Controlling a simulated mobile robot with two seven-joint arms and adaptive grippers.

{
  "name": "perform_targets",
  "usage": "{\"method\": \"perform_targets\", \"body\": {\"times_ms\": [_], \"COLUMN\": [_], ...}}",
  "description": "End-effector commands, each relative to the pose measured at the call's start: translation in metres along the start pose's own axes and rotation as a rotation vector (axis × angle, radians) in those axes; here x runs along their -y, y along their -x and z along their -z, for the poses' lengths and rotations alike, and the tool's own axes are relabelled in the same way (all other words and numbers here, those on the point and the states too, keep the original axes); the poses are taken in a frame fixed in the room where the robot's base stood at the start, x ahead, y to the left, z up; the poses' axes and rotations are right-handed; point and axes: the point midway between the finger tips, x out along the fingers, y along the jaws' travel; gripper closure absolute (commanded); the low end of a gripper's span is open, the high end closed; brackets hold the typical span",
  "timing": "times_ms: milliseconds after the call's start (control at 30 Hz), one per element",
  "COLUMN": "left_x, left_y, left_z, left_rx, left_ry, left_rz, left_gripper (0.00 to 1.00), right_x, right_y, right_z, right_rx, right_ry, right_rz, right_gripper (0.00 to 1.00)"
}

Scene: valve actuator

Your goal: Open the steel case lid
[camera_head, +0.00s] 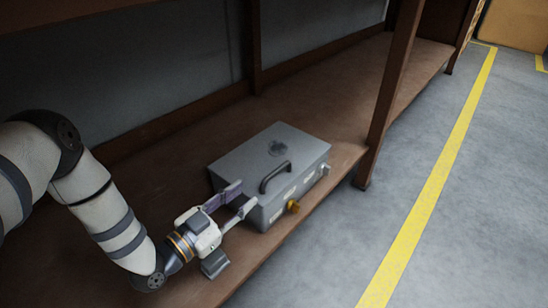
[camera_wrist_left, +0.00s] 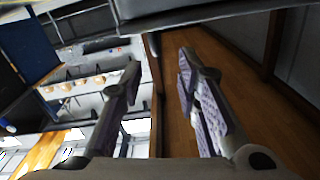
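The grey steel case (camera_head: 245,160) sits on the brown shelf with its lid (camera_head: 300,150) shut. A dark handle (camera_head: 275,176) stands on the lid near its front edge. A yellow fitting (camera_head: 293,207) and a grey one (camera_head: 325,169) are on the front side. My left gripper (camera_head: 245,194) is open at the case's left end, near the front corner. Its spread fingers show in the left wrist view (camera_wrist_left: 158,70), with nothing between them. Whether a finger touches the case, I cannot tell. My right gripper is in neither view.
The shelf (camera_head: 345,100) is clear behind and right of the case. A brown post (camera_head: 393,85) rises at the shelf's front edge, right of the case. Open grey floor with a yellow line (camera_head: 435,185) lies in front.

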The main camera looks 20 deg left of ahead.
Motion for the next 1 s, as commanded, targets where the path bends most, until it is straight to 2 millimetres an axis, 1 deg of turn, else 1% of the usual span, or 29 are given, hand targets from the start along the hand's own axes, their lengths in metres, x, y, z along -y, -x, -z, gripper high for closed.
{"method": "perform_targets", "body": {"times_ms": [67, 167, 300, 400, 500, 633, 867, 900, 1000], "left_x": [-0.001, -0.002, -0.002, -0.001, -0.002, -0.001, -0.001, -0.001, -0.001], "left_y": [-0.012, -0.036, -0.073, -0.094, -0.109, -0.117, -0.118, -0.118, -0.117], "left_z": [-0.003, -0.005, -0.004, -0.004, -0.003, -0.002, -0.001, -0.001, -0.001], "left_rx": [-0.001, -0.001, -0.001, -0.001, 0.001, 0.003, 0.003, 0.003, 0.003], "left_ry": [0.001, 0.001, 0.0, 0.0, 0.001, 0.002, 0.002, 0.002, 0.002], "left_rz": [-0.001, -0.002, -0.001, 0.0, -0.002, -0.001, -0.001, -0.001, -0.001], "left_gripper": [0.7, 0.7, 0.7, 0.7, 0.7, 0.7, 0.7, 0.79, 1.0], "right_x": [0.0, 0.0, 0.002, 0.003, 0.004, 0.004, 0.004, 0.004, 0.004], "right_y": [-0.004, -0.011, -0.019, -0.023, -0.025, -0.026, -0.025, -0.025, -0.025], "right_z": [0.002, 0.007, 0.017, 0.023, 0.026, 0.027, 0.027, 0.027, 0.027], "right_rx": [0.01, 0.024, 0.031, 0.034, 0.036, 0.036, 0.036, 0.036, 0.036], "right_ry": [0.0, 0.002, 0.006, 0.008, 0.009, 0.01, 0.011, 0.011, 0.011], "right_rz": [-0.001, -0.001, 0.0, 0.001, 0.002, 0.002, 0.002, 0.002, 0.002], "right_gripper": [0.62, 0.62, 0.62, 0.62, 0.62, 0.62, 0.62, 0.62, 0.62]}}
